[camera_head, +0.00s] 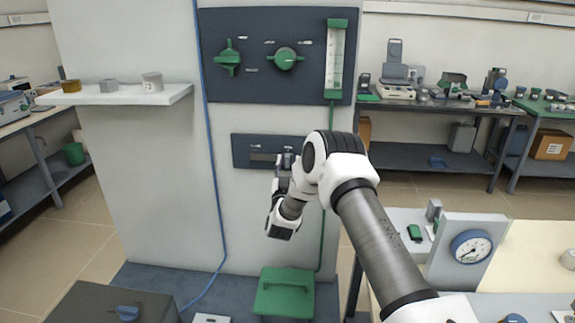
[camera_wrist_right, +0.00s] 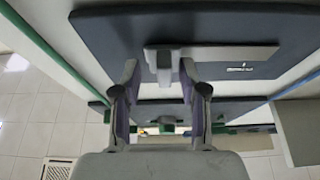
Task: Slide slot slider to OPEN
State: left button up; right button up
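The slot panel (camera_head: 241,152) is a dark plate low on the pale wall; it fills the top of the right wrist view (camera_wrist_right: 110,30). Its light grey slot bar (camera_wrist_right: 225,57) carries a small grey slider tab (camera_wrist_right: 163,68) near one end. My right gripper (camera_wrist_right: 159,72) is open, with one finger on each side of the tab; whether either finger touches it I cannot tell. In the head view my right gripper (camera_head: 284,172) is in front of the panel's right part and hides it. The small label is unreadable. My left gripper is out of view.
Above is a dark panel (camera_head: 258,83) with a green valve handle (camera_head: 228,57), a green knob (camera_head: 286,59) and a gauge tube (camera_head: 336,59). A blue cable (camera_head: 208,130) runs down the wall. A white shelf (camera_head: 120,97) projects left. A green box (camera_head: 284,293) stands below.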

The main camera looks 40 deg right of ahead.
jog(key=shift+a, duration=0.1)
jog(key=v, duration=1.2)
jog(key=shift+w+f, duration=0.1)
jog(key=s+a+f+n+g+y, duration=0.1)
jog(key=s+a+f+n+y, duration=0.25)
jog(key=a+f, duration=0.35)
jog(key=s+a+f+n+g+y, duration=0.1)
jog(key=s+a+f+n+y, duration=0.1)
jog(key=a+f+y, duration=0.5)
jog(key=s+a+f+n+g+y, duration=0.1)
jog(key=s+a+f+n+y, duration=0.2)
jog(key=a+f, duration=0.4)
jog(key=s+a+f+g+y, duration=0.1)
jog(key=s+a+f+g, duration=0.1)
jog(key=s, duration=0.6)
jog(key=s+a+f+n+g+y, duration=0.1)
jog(key=s+a+f+g, duration=0.1)
jog(key=s+g, duration=0.3)
jog(key=s+a+f+g+y, duration=0.2)
jog(key=s+a+f+g, duration=0.1)
jog(key=s, duration=0.8)
jog(key=shift+f+g, duration=0.6)
jog(key=shift+f, duration=0.05)
